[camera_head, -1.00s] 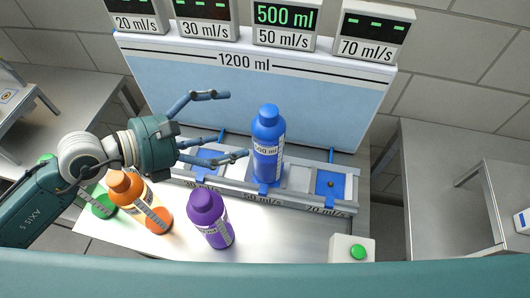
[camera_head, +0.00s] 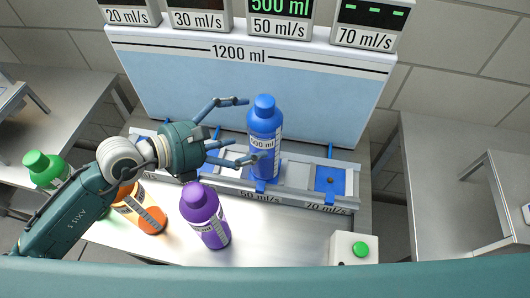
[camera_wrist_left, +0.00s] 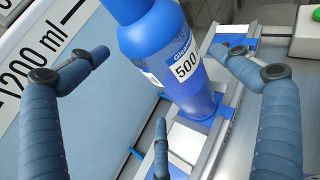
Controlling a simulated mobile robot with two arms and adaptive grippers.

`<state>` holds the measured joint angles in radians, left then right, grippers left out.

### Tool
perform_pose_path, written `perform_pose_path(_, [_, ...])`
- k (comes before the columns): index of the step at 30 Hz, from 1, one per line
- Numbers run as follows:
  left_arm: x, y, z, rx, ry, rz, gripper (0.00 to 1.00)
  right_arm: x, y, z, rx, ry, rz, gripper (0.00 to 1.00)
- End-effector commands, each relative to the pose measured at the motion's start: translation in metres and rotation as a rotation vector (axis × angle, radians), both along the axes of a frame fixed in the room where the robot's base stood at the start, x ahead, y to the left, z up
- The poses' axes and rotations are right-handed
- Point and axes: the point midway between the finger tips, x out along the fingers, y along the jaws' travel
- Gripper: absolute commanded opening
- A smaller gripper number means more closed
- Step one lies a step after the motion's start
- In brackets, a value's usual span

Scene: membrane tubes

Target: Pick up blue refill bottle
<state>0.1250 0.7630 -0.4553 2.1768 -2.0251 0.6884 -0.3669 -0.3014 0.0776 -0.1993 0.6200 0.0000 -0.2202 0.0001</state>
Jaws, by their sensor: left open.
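The blue refill bottle (camera_head: 265,138), labelled 500 ml, stands upright on the 50 ml/s station of the rack. In the left wrist view the bottle (camera_wrist_left: 165,55) is ahead, between my open fingers. My left gripper (camera_head: 246,130) is open, with its fingertips at the left side of the bottle. In the left wrist view its fingers (camera_wrist_left: 160,75) spread around the bottle, and I cannot tell that any of them touch it. My right gripper is not in view.
A purple bottle (camera_head: 206,216), an orange bottle (camera_head: 138,208) and a green bottle (camera_head: 45,168) stand in front and left, partly under my arm. The rack (camera_head: 300,190) has a blue pad (camera_head: 331,180) at right. A box with a green button (camera_head: 361,249) stands at front right.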

Motion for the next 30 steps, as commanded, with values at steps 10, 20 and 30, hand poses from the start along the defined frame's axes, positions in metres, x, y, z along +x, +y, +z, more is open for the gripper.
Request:
perform_pose_path(10, [0.022,-0.036,-0.014,-0.001,0.0,0.0,1.0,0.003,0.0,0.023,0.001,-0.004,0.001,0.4])
perform_pose_path(20, [0.025,-0.041,-0.02,0.002,-0.001,-0.001,1.0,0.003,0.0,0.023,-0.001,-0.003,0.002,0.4])
perform_pose_path(30, [0.025,-0.041,-0.02,0.001,0.0,0.0,0.32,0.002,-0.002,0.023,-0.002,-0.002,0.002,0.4])
